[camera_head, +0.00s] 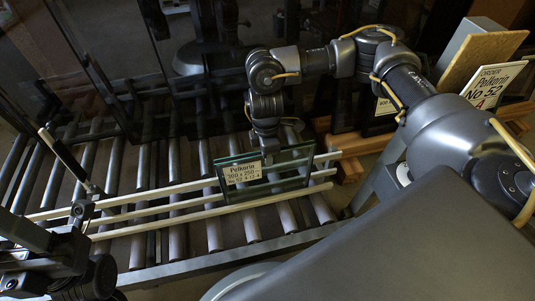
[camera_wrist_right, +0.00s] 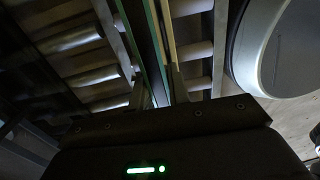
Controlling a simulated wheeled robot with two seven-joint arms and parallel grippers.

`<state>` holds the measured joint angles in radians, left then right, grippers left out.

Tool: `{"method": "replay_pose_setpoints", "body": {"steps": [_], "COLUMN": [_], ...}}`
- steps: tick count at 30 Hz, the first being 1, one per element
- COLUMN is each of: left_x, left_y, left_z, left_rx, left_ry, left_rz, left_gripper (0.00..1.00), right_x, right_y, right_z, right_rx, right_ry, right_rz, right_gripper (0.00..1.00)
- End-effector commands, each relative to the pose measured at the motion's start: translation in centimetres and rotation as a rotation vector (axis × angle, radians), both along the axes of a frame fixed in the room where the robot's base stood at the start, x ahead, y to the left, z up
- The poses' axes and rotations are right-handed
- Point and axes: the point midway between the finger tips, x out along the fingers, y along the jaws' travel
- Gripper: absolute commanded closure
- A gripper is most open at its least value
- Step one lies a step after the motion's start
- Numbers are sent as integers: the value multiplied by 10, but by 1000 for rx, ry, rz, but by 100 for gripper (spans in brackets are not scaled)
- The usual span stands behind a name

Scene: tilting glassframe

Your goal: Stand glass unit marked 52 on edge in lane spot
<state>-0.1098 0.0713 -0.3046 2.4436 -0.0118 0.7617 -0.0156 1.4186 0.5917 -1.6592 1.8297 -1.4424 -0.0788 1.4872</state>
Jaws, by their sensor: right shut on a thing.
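The glass unit marked 52 (camera_head: 285,174) is a clear pane with greenish edges and a cream label. It is upright on its long edge over the roller conveyor, among the pale lane strips (camera_head: 150,211). My right gripper (camera_head: 268,157) comes down from above and is shut on its upper edge. In the right wrist view the glass edge (camera_wrist_right: 155,40) runs between my two fingers, beside a pale strip (camera_wrist_right: 168,28). I cannot tell whether its bottom edge touches the rollers.
The roller conveyor (camera_head: 206,231) is bare left and right of the glass. Dark glass panels (camera_head: 105,50) stand behind at the left. An order card (camera_head: 491,86) reading No 52 A stands at the right by a tan board (camera_head: 478,58).

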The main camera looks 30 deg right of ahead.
Motion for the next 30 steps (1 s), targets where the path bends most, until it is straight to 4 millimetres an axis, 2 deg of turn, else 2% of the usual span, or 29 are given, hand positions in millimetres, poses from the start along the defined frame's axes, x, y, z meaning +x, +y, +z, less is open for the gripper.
{"method": "replay_pose_setpoints", "body": {"steps": [11, 12, 17, 27, 30], "left_x": [0, 0, 0, 0, 0], "left_y": [0, 0, 0, 0, 0], "left_z": [0, 0, 0, -1, 8], "left_rx": [0, 0, 0, 1, -1], "left_ry": [1, 1, 1, 2, 3], "left_rz": [0, 0, 0, 0, 0], "left_gripper": [55, 55, 55, 55, 55], "right_x": [1, 1, 1, -1, 0], "right_y": [1, 1, 1, 0, 0], "right_z": [0, 0, -1, -3, 6], "right_rx": [2, 2, 2, -2, -1], "right_ry": [-4, -4, -2, 1, 1], "right_rz": [1, 1, 1, 0, 0], "right_gripper": [100, 78, 57, 56, 56]}}
